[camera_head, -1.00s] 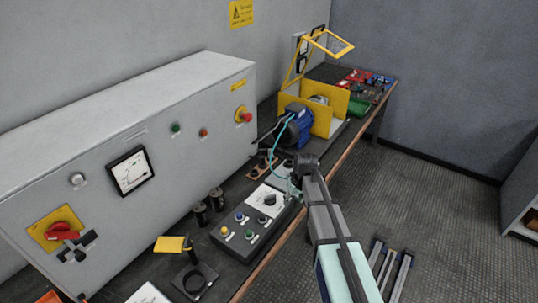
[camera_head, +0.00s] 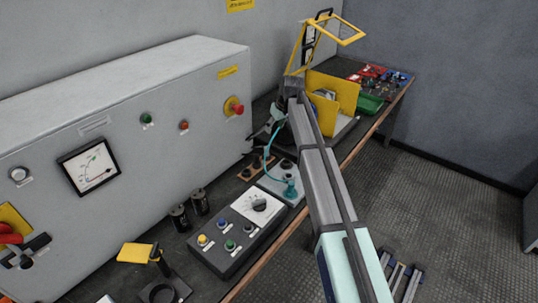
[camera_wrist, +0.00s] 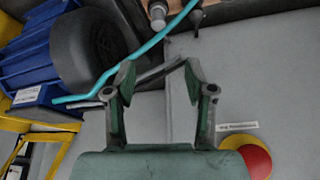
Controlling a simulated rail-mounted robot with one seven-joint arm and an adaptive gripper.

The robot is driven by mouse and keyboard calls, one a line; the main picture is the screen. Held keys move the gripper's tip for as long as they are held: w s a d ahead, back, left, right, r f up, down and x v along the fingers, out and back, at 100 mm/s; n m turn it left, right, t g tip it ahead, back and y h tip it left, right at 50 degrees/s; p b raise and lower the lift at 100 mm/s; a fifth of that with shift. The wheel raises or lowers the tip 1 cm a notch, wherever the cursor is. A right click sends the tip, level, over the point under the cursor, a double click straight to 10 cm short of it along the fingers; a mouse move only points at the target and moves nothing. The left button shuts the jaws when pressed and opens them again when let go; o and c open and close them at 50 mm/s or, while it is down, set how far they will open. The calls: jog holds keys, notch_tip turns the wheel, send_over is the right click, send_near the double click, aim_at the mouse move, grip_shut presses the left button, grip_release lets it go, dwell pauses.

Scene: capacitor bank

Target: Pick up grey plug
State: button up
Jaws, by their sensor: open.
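My gripper (camera_wrist: 158,76) is open in the wrist view, its two dark green fingers apart. A thin dark grey lead or rod (camera_wrist: 158,73) crosses between and behind the fingertips; I cannot tell whether they touch it. A grey cylindrical piece with a pale end (camera_wrist: 157,13), possibly the grey plug, shows at the top edge beside a wooden board, beyond the fingertips. In the head view my gripper (camera_head: 277,114) is over the bench by the motor, partly hidden by my arm. I cannot pick out the grey plug there.
A teal cable (camera_wrist: 150,45) runs close to the left finger, past the blue motor (camera_wrist: 30,65). The grey cabinet (camera_head: 140,120) has a red button (camera_head: 236,108) near the gripper. A control box (camera_head: 236,236) and yellow guard (camera_head: 335,105) stand on the bench.

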aim_at(267, 147)
jog(key=p+x, duration=0.3)
jog(key=x, duration=0.9)
jog(key=shift+f, duration=0.1)
jog(key=shift+p+x, duration=1.05)
jog(key=shift+x, duration=1.6)
jog(key=shift+d, duration=0.1)
grip_shut()
